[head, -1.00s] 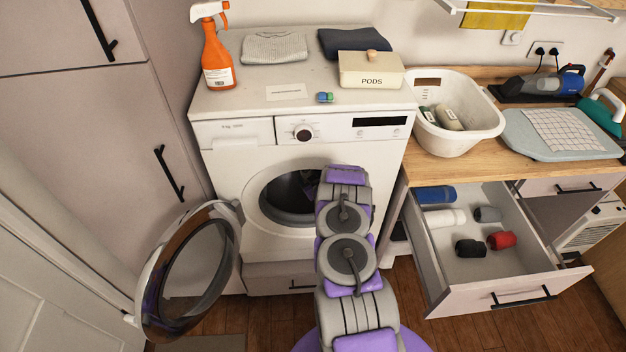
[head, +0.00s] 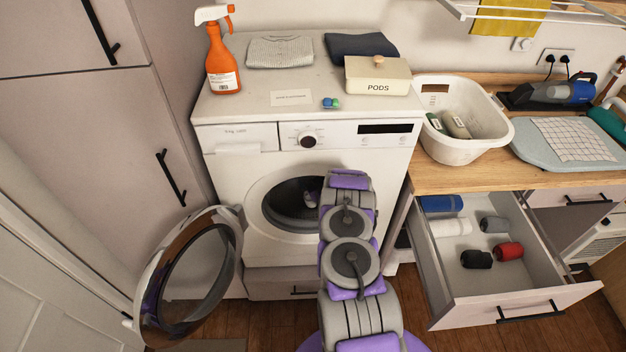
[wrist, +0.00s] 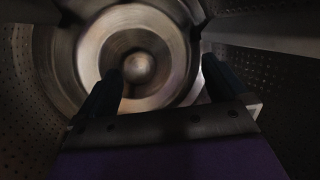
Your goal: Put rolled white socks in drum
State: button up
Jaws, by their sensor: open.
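My gripper (wrist: 162,72) is inside the washing machine drum (wrist: 70,60), its two dark fingers spread apart with nothing between them. The drum's metal back and perforated wall fill the wrist view, and no socks show there. In the head view the drum (head: 285,205) opening is partly covered by my arm, and its round door (head: 190,275) stands open to the left. A white roll (head: 450,227), looking like rolled socks, lies in the open drawer (head: 480,285) at the right.
The drawer also holds blue (head: 441,204), grey (head: 494,224), black (head: 476,259) and red (head: 508,251) rolls. A white basket (head: 462,150) with rolled items stands on the counter. A spray bottle (head: 222,65), folded cloths and a PODS box (head: 378,82) sit on the machine.

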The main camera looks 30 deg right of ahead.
jog(key=p+v, duration=0.4)
jog(key=v, duration=1.3)
jog(key=shift+s+p, duration=0.15)
jog(key=shift+p, duration=0.2)
jog(key=shift+d, duration=0.1)
